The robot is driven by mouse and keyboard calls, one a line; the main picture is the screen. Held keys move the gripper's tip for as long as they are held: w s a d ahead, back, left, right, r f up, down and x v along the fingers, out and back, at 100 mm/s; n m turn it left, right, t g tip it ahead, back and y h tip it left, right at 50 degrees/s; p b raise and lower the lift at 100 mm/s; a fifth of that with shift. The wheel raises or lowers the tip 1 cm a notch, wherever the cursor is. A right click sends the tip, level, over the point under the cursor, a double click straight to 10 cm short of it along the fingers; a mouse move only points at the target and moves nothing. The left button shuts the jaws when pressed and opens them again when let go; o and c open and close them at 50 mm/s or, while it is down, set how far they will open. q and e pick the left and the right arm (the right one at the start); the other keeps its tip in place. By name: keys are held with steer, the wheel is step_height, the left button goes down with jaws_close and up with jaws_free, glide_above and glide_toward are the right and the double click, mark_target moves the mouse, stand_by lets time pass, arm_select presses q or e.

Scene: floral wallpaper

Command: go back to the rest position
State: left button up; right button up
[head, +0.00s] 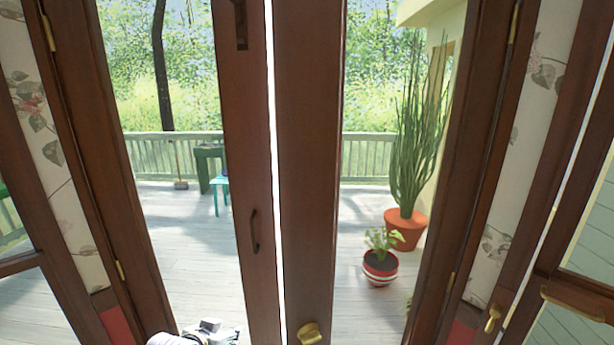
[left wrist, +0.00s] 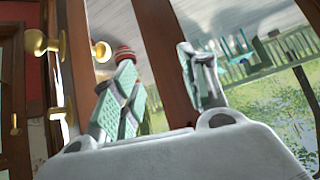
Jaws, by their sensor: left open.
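My left gripper (head: 222,329) shows at the bottom edge of the head view, in front of the left glazed door, with only its top part in the picture. In the left wrist view its two green-padded fingers (left wrist: 160,66) are spread apart, and nothing is between them. The brown door frame passes behind the fingers there. My right gripper is in neither view.
Two brown glazed doors meet mid-view with a narrow bright gap; the left door (head: 250,150) has a dark pull, the right door (head: 308,150) a brass knob (head: 311,333). Brass knobs (left wrist: 38,42) stand left of the fingers. Potted plants (head: 380,270) stand on the deck outside.

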arm_select(q)
steer(key=s+a+f+g+y, duration=0.1)
steer(key=s+f+g, duration=0.3)
steer(key=s, duration=0.6)
steer(key=s+a+f+g, duration=0.1)
steer(key=s+f+g, duration=0.1)
steer(key=s+f, duration=0.55)
steer(key=s+f+g+b, duration=0.1)
steer(key=s+f, duration=0.1)
steer(key=f, duration=1.5)
steer(key=s+f+b, duration=0.1)
steer(key=s+f, duration=0.1)
steer(key=f, duration=1.5)
steer(key=s+a+f+b, duration=0.1)
steer(key=s+a+f, duration=0.1)
steer(key=s+f, duration=0.9)
steer(key=s+a+f+g+b, duration=0.1)
steer(key=s+f, duration=0.9)
steer(key=s, duration=0.1)
steer(key=shift+s+a+f, duration=0.2)
steer(key=shift+a+f, duration=0.15)
steer(key=shift+a, duration=0.05)
